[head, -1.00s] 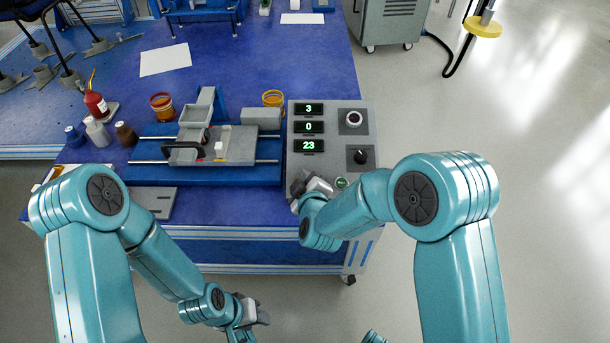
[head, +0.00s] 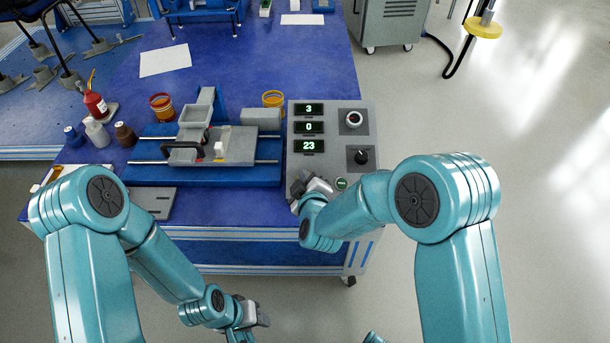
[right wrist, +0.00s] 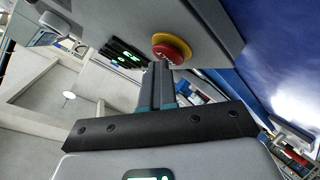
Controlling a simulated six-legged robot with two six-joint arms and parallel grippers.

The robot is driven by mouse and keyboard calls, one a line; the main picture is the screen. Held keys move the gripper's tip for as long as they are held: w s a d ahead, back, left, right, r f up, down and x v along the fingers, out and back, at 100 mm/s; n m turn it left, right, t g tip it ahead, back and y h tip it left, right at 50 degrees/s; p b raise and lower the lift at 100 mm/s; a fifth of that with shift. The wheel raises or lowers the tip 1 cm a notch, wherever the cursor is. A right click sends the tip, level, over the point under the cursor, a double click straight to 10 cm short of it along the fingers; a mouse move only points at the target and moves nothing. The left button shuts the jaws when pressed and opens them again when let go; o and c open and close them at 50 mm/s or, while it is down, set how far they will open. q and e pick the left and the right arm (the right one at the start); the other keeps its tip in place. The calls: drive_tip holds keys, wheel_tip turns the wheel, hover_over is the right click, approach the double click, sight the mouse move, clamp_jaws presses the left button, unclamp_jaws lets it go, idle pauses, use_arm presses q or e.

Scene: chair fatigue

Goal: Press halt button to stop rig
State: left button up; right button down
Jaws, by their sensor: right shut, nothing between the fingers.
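The grey control panel (head: 364,135) stands on the right of the blue bench, with displays reading 3, 0 and 23. The red halt button (right wrist: 172,50) with its yellow collar shows in the right wrist view; in the head view my right gripper hides it. My right gripper (head: 308,187) is shut and empty at the panel's lower left. In the right wrist view its fingertips (right wrist: 161,68) are right at the button's edge; I cannot tell whether they touch. The rig (head: 235,145) is left of the panel. My left gripper (head: 258,314) hangs low before the bench, its jaws unclear.
Bottles (head: 97,132) and an orange-rimmed cup (head: 162,106) stand left.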

drive_tip(key=shift+s+d+f, duration=0.1)
drive_tip(key=shift+s+f, duration=0.15)
drive_tip(key=shift+f, duration=0.05)
wheel_tip(320, 180, up, 6)
drive_tip(key=s+p, duration=0.2)
drive_tip(key=p, duration=0.2)
drive_tip(key=shift+f, duration=0.1)
idle(0.5)
